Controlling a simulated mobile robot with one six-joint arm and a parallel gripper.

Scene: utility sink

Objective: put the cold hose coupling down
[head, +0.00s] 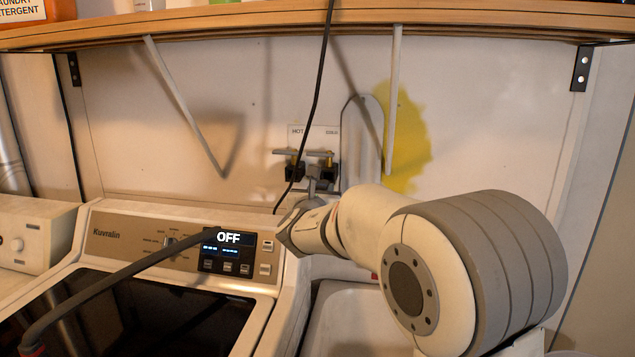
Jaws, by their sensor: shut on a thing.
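My gripper (313,184) is in the middle of the head view, at the end of my arm that reaches in from the lower right. It is small and partly hidden by my wrist, just below the valves. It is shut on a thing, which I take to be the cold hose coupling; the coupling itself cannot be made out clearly. The valve outlet box (313,133) on the back wall carries HOT and COLD labels. Its two lever valves (305,154) sit just above my gripper. Contact between coupling and valve cannot be told.
A washer (135,232) with an OFF display stands at left, with a dark grey hose (110,280) across it. A black cable (316,90) hangs from the wooden shelf (240,27). A pale basin (345,315) lies below my arm. A grey board (362,135) stands by the wall.

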